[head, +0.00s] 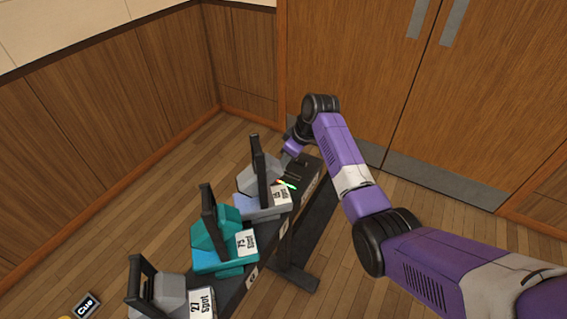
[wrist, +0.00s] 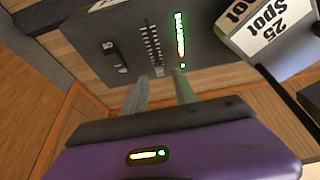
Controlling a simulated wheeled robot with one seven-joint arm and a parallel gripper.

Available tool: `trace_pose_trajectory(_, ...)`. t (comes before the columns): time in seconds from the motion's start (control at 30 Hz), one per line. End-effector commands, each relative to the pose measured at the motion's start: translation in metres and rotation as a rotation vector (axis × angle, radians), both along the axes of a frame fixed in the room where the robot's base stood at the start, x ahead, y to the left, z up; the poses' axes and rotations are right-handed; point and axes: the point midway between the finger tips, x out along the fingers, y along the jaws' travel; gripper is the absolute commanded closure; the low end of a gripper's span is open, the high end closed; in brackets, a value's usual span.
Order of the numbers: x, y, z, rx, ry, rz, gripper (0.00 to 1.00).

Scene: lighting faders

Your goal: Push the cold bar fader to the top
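A dark fader panel (head: 300,168) is at the far end of the long black stand. In the wrist view the panel (wrist: 98,38) carries a ladder-like strip (wrist: 150,42), a small dark fitting (wrist: 116,58) to its left and a lit green-to-red bar (wrist: 180,38) to its right. No wording on the panel is readable, so I cannot tell which part is the cold bar fader. My gripper (wrist: 163,78) has two slim fingers apart, pointing at the panel near the strip's lower end. Contact cannot be told. In the head view my gripper (head: 292,149) is mostly hidden by its own wrist.
Several spot lamps stand along the stand: a grey one (head: 170,292), a teal one (head: 222,247) and a grey-blue one (head: 262,206). The lamp marked 25 Spot (wrist: 262,25) is close right of my gripper. Wooden doors (head: 350,60) are behind.

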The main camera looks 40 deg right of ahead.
Motion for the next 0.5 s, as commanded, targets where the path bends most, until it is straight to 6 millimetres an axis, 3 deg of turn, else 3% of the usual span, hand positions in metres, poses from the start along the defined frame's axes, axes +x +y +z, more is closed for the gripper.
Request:
trace_pose_trajectory(0.2,-0.011,-0.006,0.032,-0.001,-0.004,-0.002,0.66)
trace_pose_trajectory(0.5,-0.016,-0.006,0.042,0.0,-0.001,-0.001,0.66)
